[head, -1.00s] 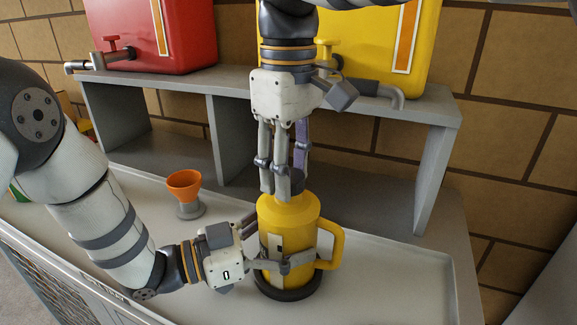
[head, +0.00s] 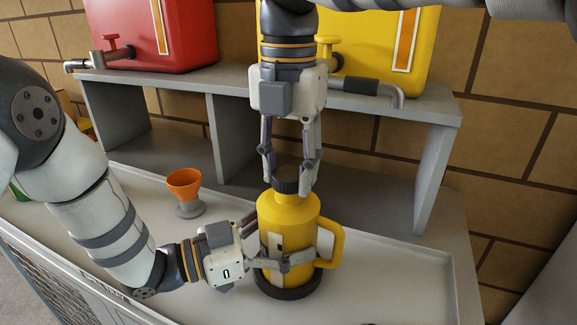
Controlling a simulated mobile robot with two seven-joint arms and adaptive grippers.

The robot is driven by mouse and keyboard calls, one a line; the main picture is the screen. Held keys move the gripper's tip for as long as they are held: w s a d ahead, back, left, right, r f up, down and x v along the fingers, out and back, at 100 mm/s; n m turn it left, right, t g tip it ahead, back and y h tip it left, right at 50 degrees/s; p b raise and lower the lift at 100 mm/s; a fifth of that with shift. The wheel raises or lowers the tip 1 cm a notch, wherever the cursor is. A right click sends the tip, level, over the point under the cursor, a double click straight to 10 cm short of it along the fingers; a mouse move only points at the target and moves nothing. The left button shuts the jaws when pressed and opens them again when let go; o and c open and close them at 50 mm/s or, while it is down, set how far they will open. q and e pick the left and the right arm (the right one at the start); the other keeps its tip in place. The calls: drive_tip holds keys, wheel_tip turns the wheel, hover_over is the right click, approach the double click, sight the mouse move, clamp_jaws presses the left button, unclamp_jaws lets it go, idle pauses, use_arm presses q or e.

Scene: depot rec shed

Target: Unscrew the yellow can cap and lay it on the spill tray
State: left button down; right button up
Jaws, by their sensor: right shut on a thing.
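The yellow can (head: 289,215) stands upright in a dark round base (head: 290,287), its handle to the right. Its dark ridged cap (head: 287,178) sits at the neck. My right gripper (head: 288,186) points straight down from above, with its fingers shut on either side of the cap. My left gripper (head: 280,250) comes in from the left with its fingers around the can's body and looks shut on it. The can stands on a pale, low-rimmed tray surface (head: 390,285), which may be the spill tray.
An orange funnel-like cup (head: 185,183) on a grey foot stands left of the can. Behind is a grey shelf (head: 435,165) carrying a red tank (head: 165,35) and a yellow tank (head: 385,50) with taps. The pale surface right of the can is clear.

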sight(289, 173)
drive_tip(key=shift+r, duration=0.2)
drive_tip(key=shift+r, duration=0.9)
wheel_tip(289, 173, up, 4)
drive_tip(key=shift+r, duration=0.1)
use_arm(q)
unclamp_jaws()
